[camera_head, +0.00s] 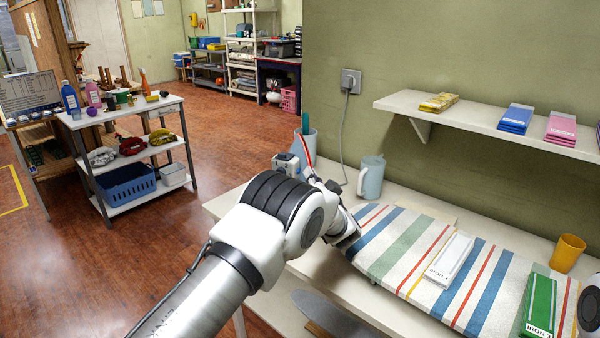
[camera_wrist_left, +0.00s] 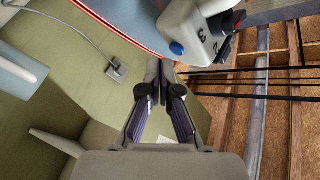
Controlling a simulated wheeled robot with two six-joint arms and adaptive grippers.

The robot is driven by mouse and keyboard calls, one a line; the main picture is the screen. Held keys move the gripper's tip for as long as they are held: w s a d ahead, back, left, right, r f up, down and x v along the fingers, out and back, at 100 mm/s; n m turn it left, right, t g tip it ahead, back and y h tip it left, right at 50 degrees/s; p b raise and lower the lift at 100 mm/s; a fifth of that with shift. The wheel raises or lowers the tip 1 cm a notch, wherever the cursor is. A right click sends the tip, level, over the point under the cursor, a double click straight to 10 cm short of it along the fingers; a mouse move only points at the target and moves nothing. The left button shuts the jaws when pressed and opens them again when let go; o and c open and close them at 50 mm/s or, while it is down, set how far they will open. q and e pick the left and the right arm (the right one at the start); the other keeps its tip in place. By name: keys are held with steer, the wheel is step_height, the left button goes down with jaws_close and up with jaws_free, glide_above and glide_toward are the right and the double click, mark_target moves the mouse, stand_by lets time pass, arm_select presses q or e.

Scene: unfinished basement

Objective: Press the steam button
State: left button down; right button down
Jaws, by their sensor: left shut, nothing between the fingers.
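My left gripper (camera_wrist_left: 163,78) is shut and empty, with its two dark fingers together in the left wrist view. Just beyond the fingertips, in the picture, is what appears to be the iron, with a blue-grey body edged in red (camera_wrist_left: 125,22) and a white part (camera_wrist_left: 187,32). A small blue round button (camera_wrist_left: 177,48) shows on the white part, close to the fingertips; I cannot tell whether they touch. In the head view the iron (camera_head: 309,146) stands behind my left arm, which hides its lower part and most of the gripper. My right gripper is out of view.
A striped cloth-covered board (camera_head: 400,236) lies on the bench, with white (camera_head: 451,259) and green (camera_head: 539,304) packs on it. A light blue jug (camera_head: 371,177) and an orange cup (camera_head: 567,253) stand behind it. A grey cord runs to the wall outlet (camera_head: 351,81). A shelf (camera_head: 470,115) juts out above.

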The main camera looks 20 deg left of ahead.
arm_select(q)
steer(key=d, duration=0.6)
steer(key=shift+s, duration=0.3)
stand_by(1.5)
